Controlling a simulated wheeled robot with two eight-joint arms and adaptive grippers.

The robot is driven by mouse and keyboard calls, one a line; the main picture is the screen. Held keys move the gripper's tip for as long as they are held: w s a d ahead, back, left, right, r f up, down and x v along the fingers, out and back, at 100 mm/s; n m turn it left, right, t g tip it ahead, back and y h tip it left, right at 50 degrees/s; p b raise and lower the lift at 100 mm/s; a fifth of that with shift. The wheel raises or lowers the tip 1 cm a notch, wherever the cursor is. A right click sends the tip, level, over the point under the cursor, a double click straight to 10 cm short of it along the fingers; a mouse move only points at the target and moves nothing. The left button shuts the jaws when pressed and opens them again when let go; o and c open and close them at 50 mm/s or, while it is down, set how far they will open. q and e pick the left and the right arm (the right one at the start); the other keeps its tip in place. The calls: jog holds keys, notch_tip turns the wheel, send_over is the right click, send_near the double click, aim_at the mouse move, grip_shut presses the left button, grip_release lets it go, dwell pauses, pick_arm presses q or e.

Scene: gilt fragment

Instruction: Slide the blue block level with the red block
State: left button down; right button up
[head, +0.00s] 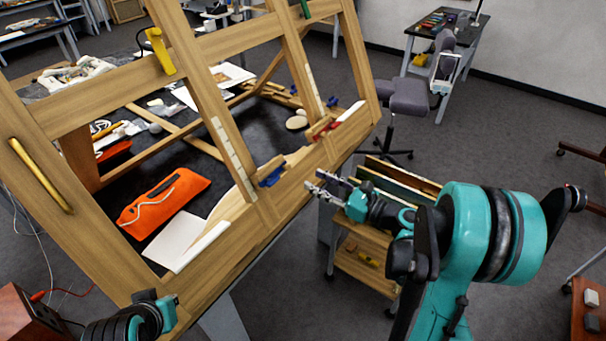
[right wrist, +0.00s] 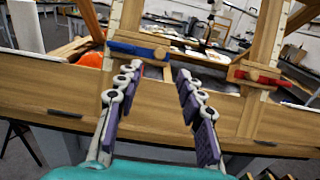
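The blue block (head: 271,176) sits at the foot of the middle upright of a large wooden frame, beside a white marked strip. It also shows as a blue bar (right wrist: 138,50) in the right wrist view. The red block (head: 325,128) sits at the foot of the upright further right, also seen in the right wrist view (right wrist: 262,77). My right gripper (head: 322,184) is open and empty in front of the frame's lower rail. In the right wrist view its fingers (right wrist: 158,80) stand apart, below the blue block. My left arm's end (head: 157,311) is at the bottom left, its fingers unclear.
The wooden frame's lower rail (head: 216,251) runs between my right gripper and the dark tabletop behind. An orange pouch (head: 164,201) and white paper (head: 178,240) lie behind it. A wooden cart (head: 364,266) stands below my right arm. A grey stool (head: 407,97) is further back.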

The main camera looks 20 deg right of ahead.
jog(key=v, duration=0.3)
dwell(0.5)
jog(key=s+a+f+n+g+h, duration=0.45)
jog(key=s+a+n+g, duration=0.2)
jog(key=a+n, duration=0.5)
jog(key=s+d+f+n+h+b, duration=0.1)
jog(key=s+d+n+h, duration=0.1)
jog(key=s+n, duration=0.3)
jog(key=s+d+f+n+h, duration=0.1)
jog(key=s+d+n+h, duration=0.2)
jog(key=n, duration=0.9)
jog(key=s+h, duration=0.1)
jog(key=s, duration=0.2)
jog(key=shift+d+b, duration=0.2)
jog(key=shift+b, duration=0.15)
